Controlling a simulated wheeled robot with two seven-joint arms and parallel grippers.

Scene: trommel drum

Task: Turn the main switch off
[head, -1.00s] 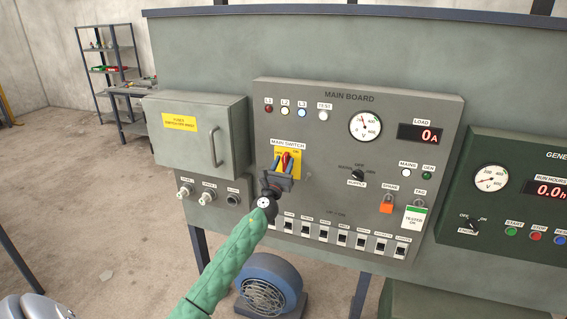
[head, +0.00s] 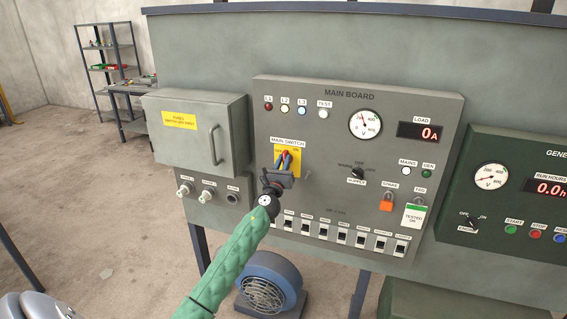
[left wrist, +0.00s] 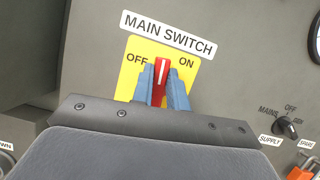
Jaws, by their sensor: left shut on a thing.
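The main switch is a red handle (left wrist: 161,78) with a white line, on a yellow plate (left wrist: 128,75) marked OFF at left and ON at right. The handle points up between the two words. In the head view the yellow plate (head: 294,152) sits at the left of the grey main board (head: 330,135). My left gripper (left wrist: 164,80) is shut on the red handle, one blue finger on each side. It also shows in the head view (head: 283,160), where the fingers largely cover the handle. My right gripper is not in view.
A row of breakers (head: 323,233) lies below the switch. A fuse box (head: 195,135) with a handle juts out at left. A supply knob (head: 358,173), orange padlock (head: 386,204) and tag (head: 412,216) are at right.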

